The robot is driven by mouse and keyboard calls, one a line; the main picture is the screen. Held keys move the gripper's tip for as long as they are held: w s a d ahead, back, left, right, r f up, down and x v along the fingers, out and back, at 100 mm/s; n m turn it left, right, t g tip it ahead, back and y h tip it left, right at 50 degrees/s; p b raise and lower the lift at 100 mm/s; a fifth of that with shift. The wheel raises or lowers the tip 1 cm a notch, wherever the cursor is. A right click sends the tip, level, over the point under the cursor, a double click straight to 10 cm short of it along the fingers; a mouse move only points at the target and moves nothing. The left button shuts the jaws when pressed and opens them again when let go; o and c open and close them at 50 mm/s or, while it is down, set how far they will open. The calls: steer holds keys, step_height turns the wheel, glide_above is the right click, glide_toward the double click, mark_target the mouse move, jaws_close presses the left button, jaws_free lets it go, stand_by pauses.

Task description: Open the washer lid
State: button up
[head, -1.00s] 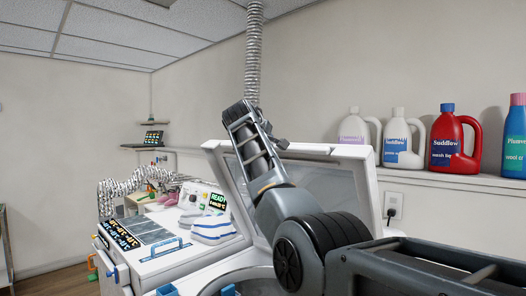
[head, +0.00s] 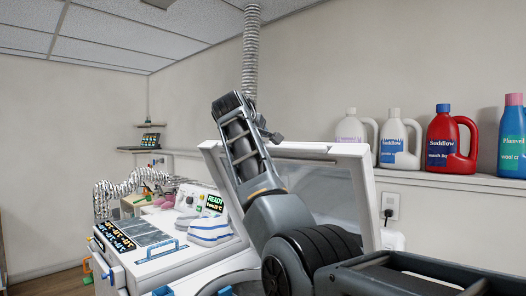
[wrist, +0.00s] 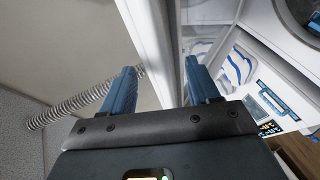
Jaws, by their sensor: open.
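The washer lid (head: 320,192), a white frame with a clear window, stands raised and tilted back over the washer. In the wrist view, a white panel edge (wrist: 148,35), apparently the lid's, runs up between the blue fingers of my gripper (wrist: 160,66). The fingers are apart; I cannot tell whether either touches the edge. In the head view my arm crosses in front of the lid and its wrist end rises above the lid's top edge. The fingers cannot be made out there. The round washer opening is partly visible below, mostly hidden by my arm.
Detergent bottles, including a red one (head: 452,143), stand on a wall shelf at right. A wall outlet (head: 391,206) is right of the lid. Folded striped cloth (head: 209,231) lies on the neighbouring machine at left. A silver duct (head: 250,55) hangs behind.

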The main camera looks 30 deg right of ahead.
steer(key=shift+b+v, duration=0.4)
steer(key=shift+v, duration=1.65)
